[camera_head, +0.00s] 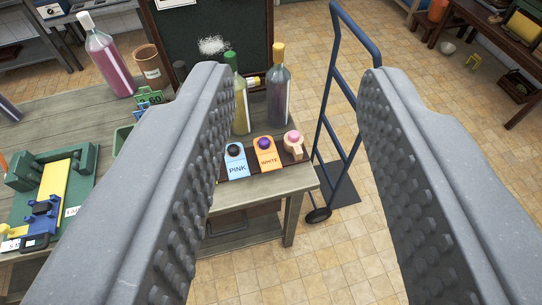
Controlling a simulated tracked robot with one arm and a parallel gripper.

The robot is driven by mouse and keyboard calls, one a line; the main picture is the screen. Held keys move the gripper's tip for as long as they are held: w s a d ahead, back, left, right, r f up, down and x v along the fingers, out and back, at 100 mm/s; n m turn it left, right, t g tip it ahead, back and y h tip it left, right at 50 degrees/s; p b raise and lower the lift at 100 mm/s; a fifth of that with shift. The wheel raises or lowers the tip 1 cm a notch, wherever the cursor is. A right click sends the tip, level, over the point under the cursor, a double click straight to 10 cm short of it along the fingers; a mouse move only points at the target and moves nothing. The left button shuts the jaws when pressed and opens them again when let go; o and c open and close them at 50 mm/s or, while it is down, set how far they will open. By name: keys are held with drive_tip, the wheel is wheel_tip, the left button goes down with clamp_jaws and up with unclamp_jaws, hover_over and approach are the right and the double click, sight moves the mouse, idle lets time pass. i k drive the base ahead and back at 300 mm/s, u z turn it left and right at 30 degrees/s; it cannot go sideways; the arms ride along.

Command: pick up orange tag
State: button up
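The orange tag (267,155) reads "WHITE" and has a purple knob on it. It lies on a dark strip near the front right corner of the wooden table (262,192). A light blue tag (236,163) reading "PINK", with a black knob, lies just left of it. A peach-coloured piece (294,147) with a pink top is just right of it. My gripper (297,95) is wide open and empty. Its two ridged grey fingers frame the tags from above, and the left finger hides part of the table.
Bottles with green (239,98) and yellow (279,88) caps stand behind the tags. A blue hand truck (338,120) stands right of the table on the tiled floor. A pink bottle (107,62), a brown pot (150,66) and a green-and-yellow device (52,190) are at left.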

sight(269, 160)
drive_tip(key=u, duration=0.1)
drive_tip(key=i, duration=1)
drive_tip(key=z, duration=0.1)
